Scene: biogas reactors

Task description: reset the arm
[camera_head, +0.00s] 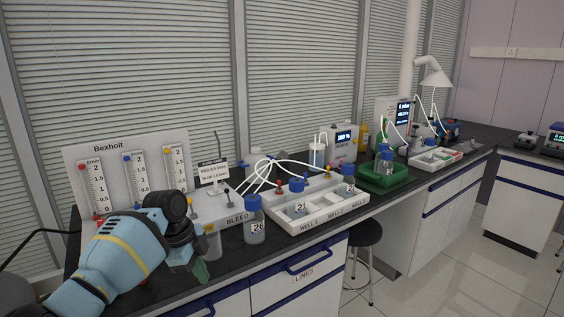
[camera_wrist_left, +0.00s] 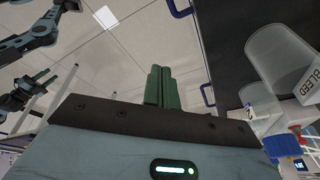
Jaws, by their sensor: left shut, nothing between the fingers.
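My left arm comes in from the left in the head view. Another arm of mine shows upside down at the left of the wrist view, with a dark gripper (camera_wrist_left: 43,80) too small to read.
White tubes arch above the rack. A round stool (camera_head: 366,232) stands in front.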

